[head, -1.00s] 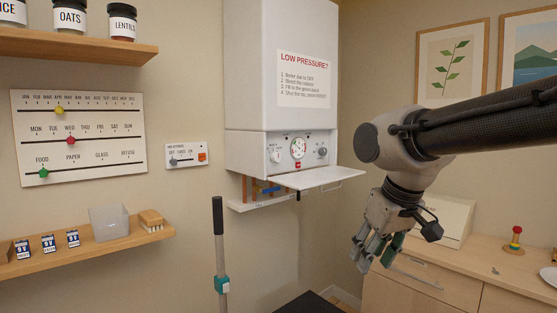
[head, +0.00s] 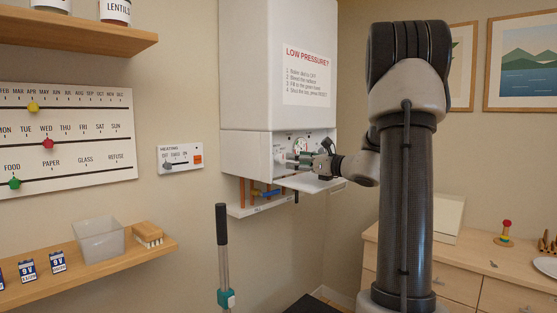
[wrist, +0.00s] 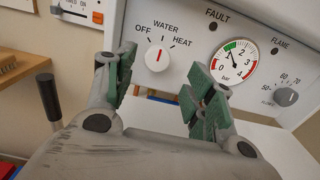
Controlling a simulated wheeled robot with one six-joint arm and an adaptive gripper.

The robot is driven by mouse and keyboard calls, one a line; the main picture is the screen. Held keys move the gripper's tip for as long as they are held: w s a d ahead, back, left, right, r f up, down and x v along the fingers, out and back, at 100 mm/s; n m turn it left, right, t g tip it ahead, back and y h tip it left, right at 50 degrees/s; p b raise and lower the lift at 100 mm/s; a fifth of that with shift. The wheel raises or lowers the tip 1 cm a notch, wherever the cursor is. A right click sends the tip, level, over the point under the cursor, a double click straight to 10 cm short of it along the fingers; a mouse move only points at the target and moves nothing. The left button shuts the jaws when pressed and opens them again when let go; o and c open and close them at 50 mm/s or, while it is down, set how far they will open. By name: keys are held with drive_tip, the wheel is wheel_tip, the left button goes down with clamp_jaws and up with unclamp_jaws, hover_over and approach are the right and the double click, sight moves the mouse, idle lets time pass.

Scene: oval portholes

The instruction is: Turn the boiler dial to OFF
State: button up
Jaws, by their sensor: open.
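The boiler (head: 270,80) hangs on the wall, with its control panel at the bottom. In the wrist view the white boiler dial (wrist: 157,57) shows between my fingers, a little beyond their tips. Its red pointer line stands about upright, toward WATER, with OFF marked to the left and HEAT to the right. My gripper (wrist: 160,85) is open, its green-padded fingers on either side of the dial and not visibly touching it.
A pressure gauge (wrist: 233,63) sits right of the dial, close to my right finger. A grey flow knob (wrist: 287,97) is further right. The fold-down flap (head: 315,183) juts out below the panel. A heating switch box (head: 180,158) is on the wall at left.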

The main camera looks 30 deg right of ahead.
sight(283, 158)
drive_tip(key=x, duration=0.6)
drive_tip(key=shift+w+a, duration=0.2)
drive_tip(key=shift+w, duration=0.15)
drive_tip(key=shift+c, duration=0.2)
drive_tip(key=c, duration=1)
